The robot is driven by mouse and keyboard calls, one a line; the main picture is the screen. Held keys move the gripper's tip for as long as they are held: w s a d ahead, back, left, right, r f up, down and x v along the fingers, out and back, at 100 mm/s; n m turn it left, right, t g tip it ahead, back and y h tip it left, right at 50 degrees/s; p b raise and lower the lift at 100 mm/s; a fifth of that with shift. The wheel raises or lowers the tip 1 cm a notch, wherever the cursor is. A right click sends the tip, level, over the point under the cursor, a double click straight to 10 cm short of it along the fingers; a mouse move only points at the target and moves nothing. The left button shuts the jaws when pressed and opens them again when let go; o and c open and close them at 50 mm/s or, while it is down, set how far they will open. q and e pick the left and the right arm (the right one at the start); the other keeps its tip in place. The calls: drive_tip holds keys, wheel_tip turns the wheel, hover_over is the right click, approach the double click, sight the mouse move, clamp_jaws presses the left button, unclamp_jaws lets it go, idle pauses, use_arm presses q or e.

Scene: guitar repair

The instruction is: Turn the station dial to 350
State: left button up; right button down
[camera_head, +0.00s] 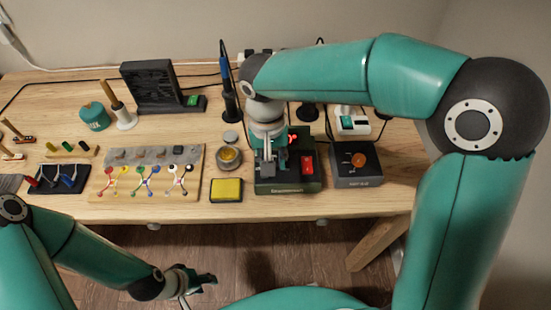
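The station (288,187) is a dark green box on the table, with a red rocker switch (307,165) on top and a small red display (293,138) at its back. My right gripper (268,158) points down over the left part of the station. It hides the dial there, and I cannot tell whether its fingers touch or grip it. The display digits are too small to read. My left gripper (198,287) is in front of the table, below its edge, with its fingers apart and nothing seen between them.
A dark box with an orange knob (358,160) stands right of the station. A yellow sponge in a tray (226,189) and a round tin (229,157) are to its left. A board with coloured clips (147,181) lies further left. An iron stand (231,103) is behind.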

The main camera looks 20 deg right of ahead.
drive_tip(key=shift+s+f+m, duration=0.2)
drive_tip(key=shift+m, duration=0.3)
drive_tip(key=c, duration=0.9)
unclamp_jaws()
drive_tip(key=shift+w, duration=0.1)
drive_tip(key=shift+o, duration=0.2)
drive_tip(key=shift+r, duration=0.1)
drive_tip(key=shift+w+r, duration=0.15)
drive_tip(key=shift+r, duration=0.45)
wheel_tip(320, 180, up, 11)
drive_tip(key=shift+a+f, duration=0.15)
drive_tip(key=shift+a, duration=0.2)
